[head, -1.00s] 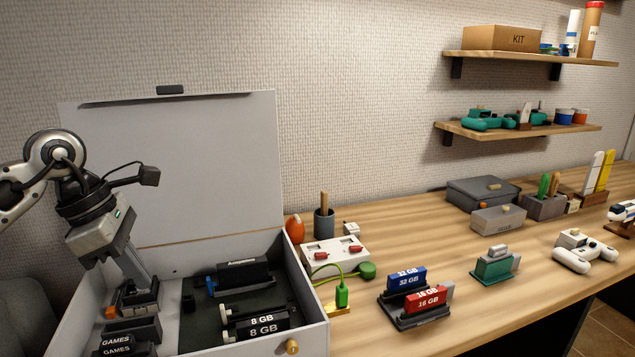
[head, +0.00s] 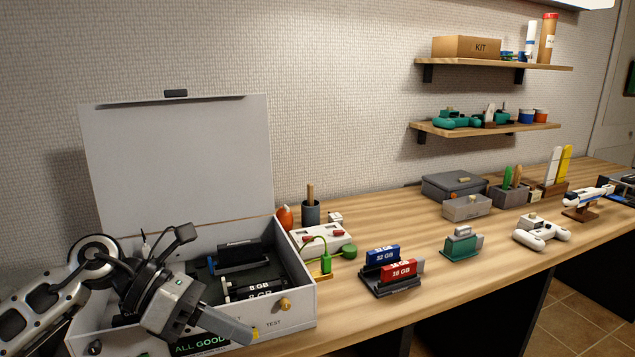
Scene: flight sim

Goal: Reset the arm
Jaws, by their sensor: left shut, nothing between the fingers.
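My left arm comes in from the left in the head view. Its gripper (head: 232,327) is shut and empty, low in front of the open white case (head: 300,300), its fingers pointing right and down. The arm covers the left part of the case and part of its front wall. Inside the case I see a black module (head: 237,252) and modules marked 8 GB (head: 258,290). A green "ALL GOOD" display (head: 200,345) on the front is partly hidden by the gripper. My right gripper is not in view.
The wooden table stretches right. Near the case are a white switch box (head: 325,238) and a green plug (head: 326,264). A holder with blue and red modules (head: 392,272), a green-grey device (head: 461,244) and a white controller (head: 541,234) stand further right. The raised lid (head: 180,160) is behind.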

